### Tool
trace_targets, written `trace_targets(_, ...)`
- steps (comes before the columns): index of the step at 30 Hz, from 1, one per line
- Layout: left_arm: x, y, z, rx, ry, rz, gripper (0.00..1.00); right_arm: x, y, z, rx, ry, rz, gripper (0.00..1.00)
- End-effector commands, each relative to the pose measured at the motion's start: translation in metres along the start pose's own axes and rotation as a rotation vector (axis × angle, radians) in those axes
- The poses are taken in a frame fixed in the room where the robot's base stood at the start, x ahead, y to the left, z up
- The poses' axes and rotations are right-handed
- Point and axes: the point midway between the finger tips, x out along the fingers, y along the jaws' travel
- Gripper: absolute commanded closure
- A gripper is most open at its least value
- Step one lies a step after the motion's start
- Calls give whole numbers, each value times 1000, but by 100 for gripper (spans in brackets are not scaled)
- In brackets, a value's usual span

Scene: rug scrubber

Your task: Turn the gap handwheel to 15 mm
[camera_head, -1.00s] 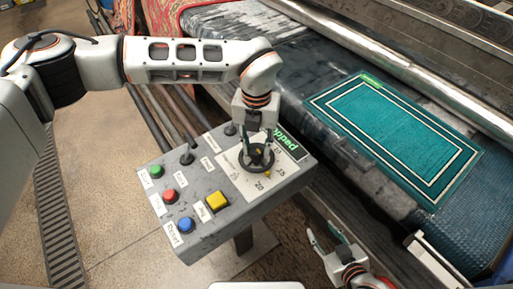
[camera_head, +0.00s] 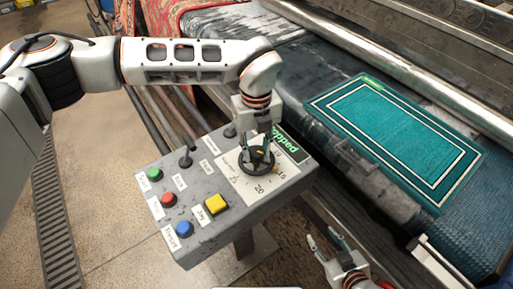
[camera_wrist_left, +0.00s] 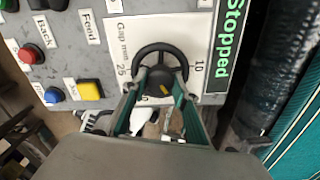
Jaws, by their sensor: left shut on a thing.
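The gap handwheel (camera_head: 257,160) is a small black wheel on a white dial plate (camera_head: 238,183) marked with numbers including 10, 15, 20 and 25. My left gripper (camera_head: 256,148) reaches down from above and is shut on the wheel. In the left wrist view the wheel (camera_wrist_left: 161,48) shows between and beyond the left gripper's two green fingers (camera_wrist_left: 158,92). A small yellow pointer (camera_head: 276,171) at the wheel's edge appears close to the 15 mark. My right gripper (camera_head: 323,238) is open and empty, at the lower right beside the panel.
The grey control box carries a green button (camera_head: 154,174), red button (camera_head: 169,199), blue button (camera_head: 184,228), yellow button (camera_head: 216,204) and black toggles. Its green display reads Stopped in the wrist view (camera_wrist_left: 229,45). A teal rug (camera_head: 395,140) lies on the conveyor, right.

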Motion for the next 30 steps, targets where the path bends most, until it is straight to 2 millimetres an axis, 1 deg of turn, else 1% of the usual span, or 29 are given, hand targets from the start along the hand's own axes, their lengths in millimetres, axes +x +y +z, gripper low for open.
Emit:
trace_targets(11, 0, 0, 0, -3, 0, 0, 93, 0, 0, 2, 0, -4, -1, 60)
trace_targets(12, 0, 0, 0, -3, 0, 0, 64, 0, 0, 3, 0, -4, -1, 60)
trace_targets(13, 0, 0, 0, -3, 0, 0, 56, 0, 0, 3, 0, -4, -1, 60)
trace_targets(14, 0, 0, 0, -3, 0, 0, 55, 0, 0, 3, 0, -4, -1, 60)
trace_targets(24, -1, 0, 0, -3, -1, 0, 55, 0, 1, 3, -5, -6, 0, 60)
trace_targets(26, -5, 0, 0, -2, -1, -1, 55, 0, 1, 3, -4, -5, 0, 60)
trace_targets(29, -16, -1, 1, -2, -3, -2, 55, 0, 1, 2, -3, -4, 0, 60)
trace_targets(30, -23, 0, 1, -2, -4, -2, 55, 0, 0, 2, -2, -4, 0, 60)
